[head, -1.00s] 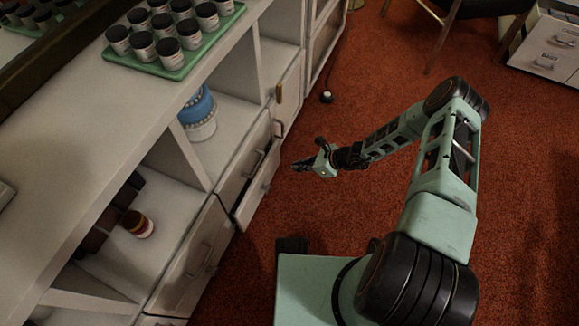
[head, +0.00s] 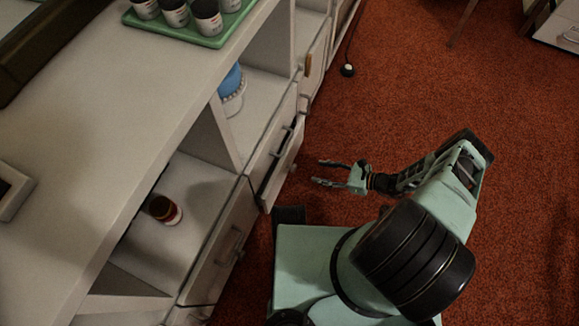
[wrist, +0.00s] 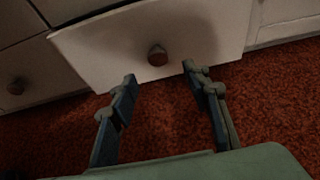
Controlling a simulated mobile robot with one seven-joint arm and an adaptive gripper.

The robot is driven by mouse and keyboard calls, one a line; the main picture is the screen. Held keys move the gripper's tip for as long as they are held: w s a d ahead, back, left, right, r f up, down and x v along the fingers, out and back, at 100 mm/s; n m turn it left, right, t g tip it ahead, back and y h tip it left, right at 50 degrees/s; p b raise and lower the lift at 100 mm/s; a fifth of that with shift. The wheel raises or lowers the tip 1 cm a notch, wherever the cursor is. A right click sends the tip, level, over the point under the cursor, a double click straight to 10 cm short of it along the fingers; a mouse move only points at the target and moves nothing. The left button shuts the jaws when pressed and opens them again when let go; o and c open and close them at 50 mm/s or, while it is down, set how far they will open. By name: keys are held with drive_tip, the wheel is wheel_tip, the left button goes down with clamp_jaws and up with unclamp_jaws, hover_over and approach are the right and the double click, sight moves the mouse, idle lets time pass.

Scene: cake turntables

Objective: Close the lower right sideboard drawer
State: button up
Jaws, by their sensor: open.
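The lower right drawer (head: 283,178) of the white sideboard stands pulled out, its front jutting beyond the drawer above it. In the wrist view its pale front (wrist: 115,50) fills the upper middle, with a round brown knob (wrist: 157,55) on it. My gripper (head: 320,172) is over the red carpet just right of the drawer front, fingers pointing left towards it. In the wrist view the gripper (wrist: 159,75) is open and empty, its fingertips on either side below the knob. I cannot tell whether they touch the front.
Another closed front with a knob (wrist: 16,86) lies left in the wrist view. The sideboard top (head: 110,130) carries a green tray (head: 210,40) of jars. Red carpet (head: 400,80) is open to the right.

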sight(295, 168)
drive_tip(key=b+x, duration=0.1)
drive_tip(key=x, duration=0.4)
drive_tip(key=b+x, duration=0.1)
drive_tip(key=x, duration=0.5)
drive_tip(key=shift+s, duration=0.25)
clamp_jaws()
